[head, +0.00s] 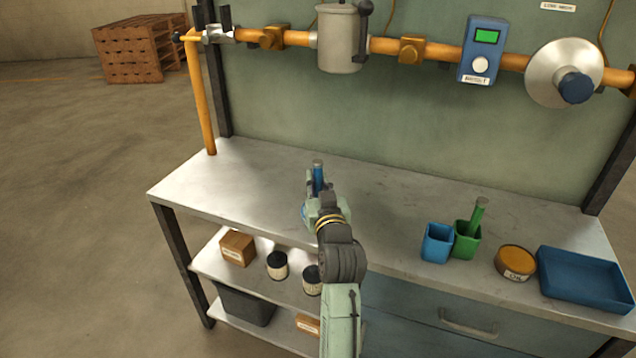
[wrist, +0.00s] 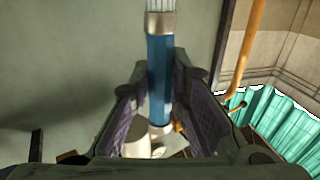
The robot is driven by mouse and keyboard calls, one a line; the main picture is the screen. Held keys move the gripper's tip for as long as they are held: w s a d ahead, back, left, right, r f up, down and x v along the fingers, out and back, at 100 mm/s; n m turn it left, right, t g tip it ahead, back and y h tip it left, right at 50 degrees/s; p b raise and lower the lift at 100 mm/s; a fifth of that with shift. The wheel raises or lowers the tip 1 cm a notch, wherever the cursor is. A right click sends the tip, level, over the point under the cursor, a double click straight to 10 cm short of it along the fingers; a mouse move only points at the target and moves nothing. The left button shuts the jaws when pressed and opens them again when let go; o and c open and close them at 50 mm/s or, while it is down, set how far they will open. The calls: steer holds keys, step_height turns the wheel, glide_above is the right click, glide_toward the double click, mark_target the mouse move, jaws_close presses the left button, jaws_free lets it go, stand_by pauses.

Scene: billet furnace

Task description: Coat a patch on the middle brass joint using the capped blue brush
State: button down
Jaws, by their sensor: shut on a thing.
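My gripper (head: 316,186) is shut on the blue brush (head: 318,172) above the workbench. In the wrist view the brush's blue handle (wrist: 160,85) stands upright between the jaws, with a metal ferrule and pale bristles at the top edge. I cannot make out a cap on it. The middle brass joint (head: 411,50) sits on the orange pipe, between the grey canister and the blue meter, apart from the brush. Other brass joints are at the left (head: 272,38) and the far right edge (head: 632,88). Any coating on the middle joint is too small to tell.
On the bench's right stand an empty-looking blue cup (head: 437,243), a green cup (head: 466,240) holding a green brush (head: 478,214), an orange-topped tin (head: 516,261) and a blue tray (head: 588,278). The grey canister (head: 340,40), blue meter (head: 482,50) and round disc (head: 545,75) project along the pipe.

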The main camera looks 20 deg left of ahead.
mark_target(318, 162)
step_height(318, 162, up, 7)
steer(key=p, duration=0.6)
stand_by(0.4)
stand_by(0.6)
